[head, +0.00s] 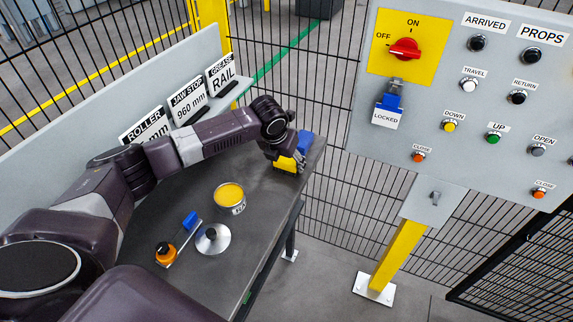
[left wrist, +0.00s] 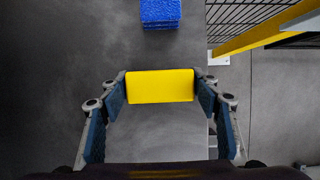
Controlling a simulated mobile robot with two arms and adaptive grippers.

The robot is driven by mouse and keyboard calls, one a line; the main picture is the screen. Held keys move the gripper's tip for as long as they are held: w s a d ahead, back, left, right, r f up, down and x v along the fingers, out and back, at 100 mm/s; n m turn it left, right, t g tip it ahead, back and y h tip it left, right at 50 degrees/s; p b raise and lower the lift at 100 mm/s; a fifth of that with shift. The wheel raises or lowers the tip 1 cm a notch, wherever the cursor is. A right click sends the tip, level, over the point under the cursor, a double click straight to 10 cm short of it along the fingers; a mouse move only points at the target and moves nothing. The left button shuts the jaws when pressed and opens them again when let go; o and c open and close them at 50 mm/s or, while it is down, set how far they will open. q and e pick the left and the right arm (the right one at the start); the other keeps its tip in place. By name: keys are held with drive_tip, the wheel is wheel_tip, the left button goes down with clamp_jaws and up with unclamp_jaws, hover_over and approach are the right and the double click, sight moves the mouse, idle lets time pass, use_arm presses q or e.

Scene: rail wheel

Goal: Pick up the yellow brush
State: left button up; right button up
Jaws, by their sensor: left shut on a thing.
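The yellow brush (head: 286,164) is at the far right end of the dark table in the head view. In the left wrist view its yellow block (left wrist: 160,86) spans the space between the two fingers. My left gripper (head: 283,154) is shut on it; the fingers also show in the left wrist view (left wrist: 161,97). A blue textured block (head: 305,142) is just beyond the yellow one and shows at the top of the left wrist view (left wrist: 160,12), with a grey gap between. Whether they are joined, I cannot tell. My right gripper is out of view.
A control panel (head: 440,120) stands at the right. Signs stand along the back wall.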

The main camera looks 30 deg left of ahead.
use_arm(q)
drive_tip(key=shift+r, duration=0.15)
drive_tip(key=shift+r, duration=0.25)
wheel_tip(320, 180, up, 19)
drive_tip(key=b, duration=0.4)
drive_tip(key=shift+r, duration=0.15)
drive_tip(key=o, duration=0.5)
drive_tip(key=c, duration=0.4)
